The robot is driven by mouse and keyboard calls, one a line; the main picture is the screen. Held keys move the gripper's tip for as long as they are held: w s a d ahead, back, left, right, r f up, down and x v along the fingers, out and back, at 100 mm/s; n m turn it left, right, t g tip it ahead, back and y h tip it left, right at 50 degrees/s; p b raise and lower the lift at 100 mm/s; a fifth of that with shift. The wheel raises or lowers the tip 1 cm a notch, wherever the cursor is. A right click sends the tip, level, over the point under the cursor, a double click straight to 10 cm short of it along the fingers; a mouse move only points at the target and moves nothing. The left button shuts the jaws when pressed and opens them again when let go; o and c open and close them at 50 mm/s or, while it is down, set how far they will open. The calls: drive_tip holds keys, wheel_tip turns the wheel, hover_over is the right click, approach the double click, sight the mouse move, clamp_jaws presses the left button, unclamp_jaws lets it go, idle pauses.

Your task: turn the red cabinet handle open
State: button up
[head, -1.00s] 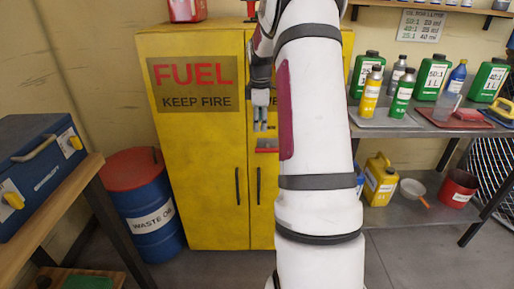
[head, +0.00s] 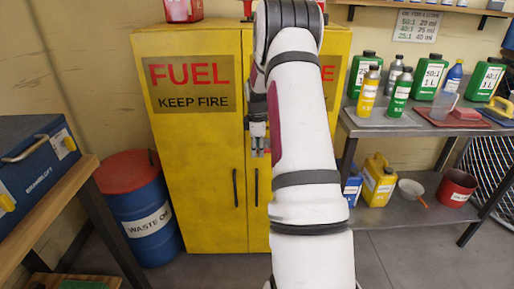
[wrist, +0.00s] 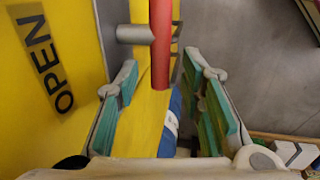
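The yellow cabinet (head: 200,190) stands ahead, with FUEL and KEEP FIRE lettering and two dark vertical pulls low on its doors. In the wrist view the red handle (wrist: 160,45) is a straight bar on a grey round stub, with an OPEN label (wrist: 42,62) on the yellow face to its left. My gripper (wrist: 168,100) is open, its teal-padded fingers apart. The bar's end lies between the fingers in the picture; I see no contact, and depth is hard to judge.
A blue waste oil drum (head: 140,210) with a red lid stands left of the cabinet. A workbench with a blue toolbox (head: 38,165) is at the left. A grey shelf (head: 400,128) with bottles and cans is at the right. Bare floor shows in front of the cabinet.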

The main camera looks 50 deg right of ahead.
clamp_jaws()
